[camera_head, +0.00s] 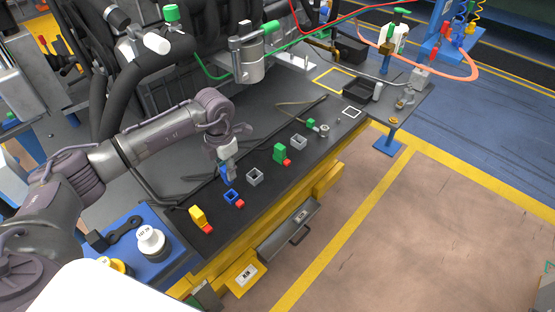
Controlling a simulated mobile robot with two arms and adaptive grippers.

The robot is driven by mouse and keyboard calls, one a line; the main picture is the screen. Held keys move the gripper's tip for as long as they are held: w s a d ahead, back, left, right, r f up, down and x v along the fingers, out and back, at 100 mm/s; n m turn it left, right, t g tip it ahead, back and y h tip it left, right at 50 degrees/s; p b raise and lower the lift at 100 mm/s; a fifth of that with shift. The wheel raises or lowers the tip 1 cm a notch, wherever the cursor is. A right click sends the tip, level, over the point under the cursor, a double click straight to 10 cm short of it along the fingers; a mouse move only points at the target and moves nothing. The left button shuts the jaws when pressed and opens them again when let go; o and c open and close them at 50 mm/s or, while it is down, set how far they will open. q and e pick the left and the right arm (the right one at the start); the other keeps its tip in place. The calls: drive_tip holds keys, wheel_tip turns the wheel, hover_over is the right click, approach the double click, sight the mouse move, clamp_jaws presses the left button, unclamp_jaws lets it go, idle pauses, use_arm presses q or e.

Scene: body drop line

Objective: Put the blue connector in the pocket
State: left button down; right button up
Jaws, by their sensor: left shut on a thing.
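My left gripper (228,159) reaches in from the left, pointing down over the dark bench. It is shut on the blue connector (226,174), which shows as a small blue piece under the fingers, partly hidden by them. Just below it in the picture is a blue-rimmed square pocket (231,196) with a red tab at its lower right. The connector appears above and behind this pocket; whether they touch is hard to tell. Two grey square pockets stand to the right, one near (255,177) and one farther off (298,142). My right gripper is not in view.
A yellow connector (197,215) stands at the near left and a green connector (280,152) at the right, each by a red tab. A black tray (358,89) lies at the far right. A blue tray (125,245) with a white bottle is at the near left.

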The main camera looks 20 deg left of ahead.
use_arm(q)
drive_tip(key=w+d+b, duration=0.3)
drive_tip(key=w+b, duration=0.3)
drive_tip(key=w, duration=0.3)
drive_tip(key=shift+w+d+f, duration=0.15)
drive_tip(key=shift+d+f, duration=0.25)
drive_tip(key=shift+f, duration=0.1)
drive_tip(key=shift+f+b, duration=1.25)
drive_tip(key=shift+f, duration=0.25)
drive_tip(key=shift+f, duration=0.15)
